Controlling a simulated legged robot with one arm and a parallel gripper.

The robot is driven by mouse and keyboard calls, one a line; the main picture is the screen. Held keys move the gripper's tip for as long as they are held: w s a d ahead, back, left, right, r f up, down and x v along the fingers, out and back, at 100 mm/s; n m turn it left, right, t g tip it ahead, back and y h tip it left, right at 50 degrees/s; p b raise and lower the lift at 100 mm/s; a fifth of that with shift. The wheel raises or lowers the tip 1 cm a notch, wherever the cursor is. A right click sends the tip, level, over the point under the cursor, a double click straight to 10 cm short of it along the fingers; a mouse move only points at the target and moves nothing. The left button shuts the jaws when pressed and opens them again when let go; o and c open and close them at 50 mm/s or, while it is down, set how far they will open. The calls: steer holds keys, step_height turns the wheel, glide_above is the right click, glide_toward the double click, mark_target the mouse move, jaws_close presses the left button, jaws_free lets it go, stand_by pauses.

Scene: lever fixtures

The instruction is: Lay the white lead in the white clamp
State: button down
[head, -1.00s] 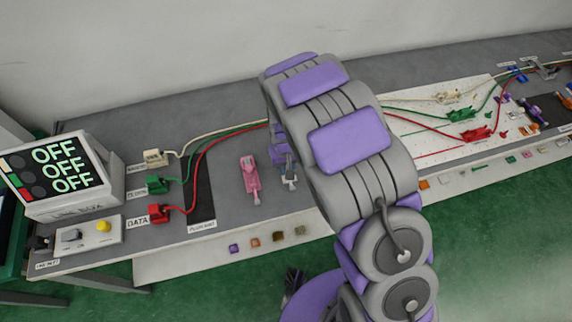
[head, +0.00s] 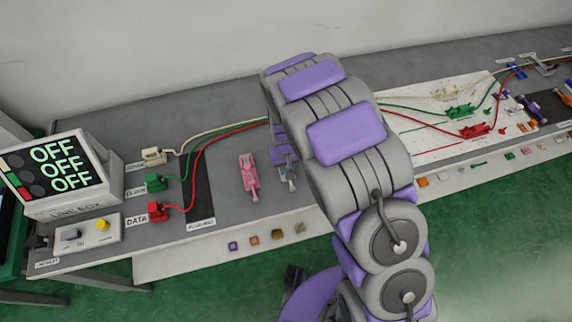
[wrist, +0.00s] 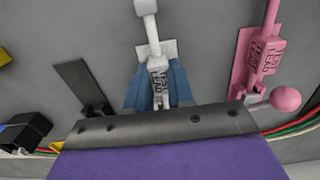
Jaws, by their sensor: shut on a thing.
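The white lead (head: 225,129) runs from its plug on the left side of the bench and passes behind my arm. In the wrist view my gripper (wrist: 160,125) spans the lower middle, close above the bench. It is shut, and it appears to be on the white lead, but the grip itself is hidden. My arm hides the gripper in the head view. The white clamp (head: 445,92) appears on the pale board to the right, beyond the green clamp (head: 459,112) and red clamp (head: 473,131). I cannot tell whether its jaw is open.
Green (head: 178,177) and red leads (head: 196,175) run alongside the white one. The line box (head: 62,172) reads OFF three times.

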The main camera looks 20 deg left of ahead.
steer(key=shift+f, duration=0.25)
steer(key=shift+c, duration=2.1)
jaws_free()
steer(key=shift+d, duration=0.1)
steer(key=shift+r, duration=0.1)
steer(key=shift+r+p, duration=1.25)
steer(key=shift+r, duration=2.2)
